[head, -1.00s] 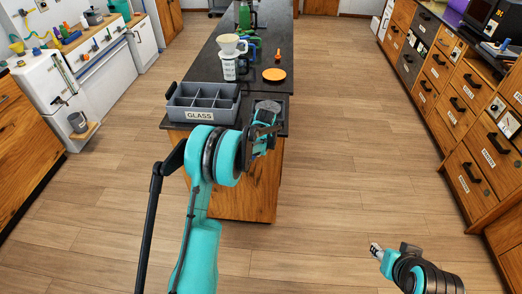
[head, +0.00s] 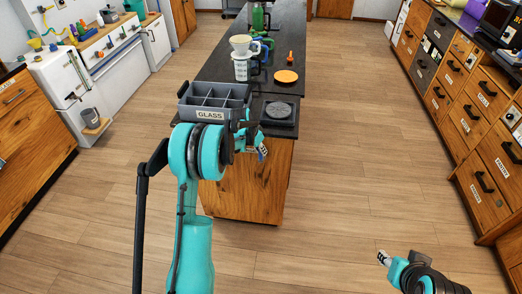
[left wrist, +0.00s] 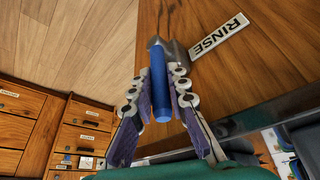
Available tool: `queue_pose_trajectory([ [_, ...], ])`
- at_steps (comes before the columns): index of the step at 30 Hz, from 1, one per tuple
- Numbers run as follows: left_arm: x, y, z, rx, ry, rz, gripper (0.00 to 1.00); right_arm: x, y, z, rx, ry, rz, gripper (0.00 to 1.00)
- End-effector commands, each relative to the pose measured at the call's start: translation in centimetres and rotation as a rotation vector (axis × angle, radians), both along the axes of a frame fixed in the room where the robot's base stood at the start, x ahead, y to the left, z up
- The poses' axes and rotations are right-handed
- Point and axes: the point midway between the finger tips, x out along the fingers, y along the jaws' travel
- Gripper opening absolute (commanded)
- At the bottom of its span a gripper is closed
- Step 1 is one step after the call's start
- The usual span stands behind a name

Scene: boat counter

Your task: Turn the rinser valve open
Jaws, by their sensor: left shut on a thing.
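The rinser valve has a blue lever (left wrist: 160,80) on a grey body (left wrist: 172,52), fixed to a wooden panel beside a RINSE label (left wrist: 219,36). In the left wrist view the lever runs lengthwise between the two fingers of my left gripper (left wrist: 162,90). The gripper is shut on the lever. In the head view my left gripper (head: 262,152) is at the end face of the counter, and the arm hides much of the valve. A dark round rinser (head: 279,110) sits on the counter corner above. My right gripper (head: 384,258) is over the floor, away from the counter; its jaw state is unclear.
A grey divided GLASS bin (head: 211,115) stands at the counter's near left. A measuring jug with a white dripper (head: 241,46) and an orange disc (head: 286,76) are farther back. Open floor (head: 360,170) lies right of the counter, before the drawers.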

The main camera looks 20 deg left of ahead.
Motion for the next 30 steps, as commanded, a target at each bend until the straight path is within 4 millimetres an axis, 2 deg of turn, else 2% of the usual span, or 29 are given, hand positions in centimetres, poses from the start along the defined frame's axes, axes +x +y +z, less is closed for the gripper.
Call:
queue_pose_trajectory([
  [5,-0.1,0.0,-0.1,0.0,0.002,0.001,0.0,0.0,0.0,0.0,0.0,0.0,0.0,0.4],
  [6,-0.1,0.0,-0.1,0.0,0.002,0.001,0.18,0.0,0.0,0.0,0.0,0.0,0.0,0.4],
  [8,-0.1,0.0,-0.1,0.0,0.002,0.001,0.34,0.0,0.0,0.0,0.0,0.0,0.0,0.4],
  [9,0.0,0.0,-0.1,0.0,0.002,0.001,0.37,0.0,0.0,0.0,0.0,0.0,0.0,0.4],
  [20,-0.2,0.1,0.5,0.0,0.001,0.001,0.37,0.0,0.0,0.0,0.0,0.0,0.0,0.4],
  [23,-0.7,0.3,1.8,0.001,0.001,0.001,0.37,0.0,0.0,0.0,0.0,0.0,0.0,0.4],
  [30,-2.7,0.9,6.6,0.0,0.002,0.002,0.37,0.0,0.0,0.0,0.0,0.0,0.0,0.4],
])
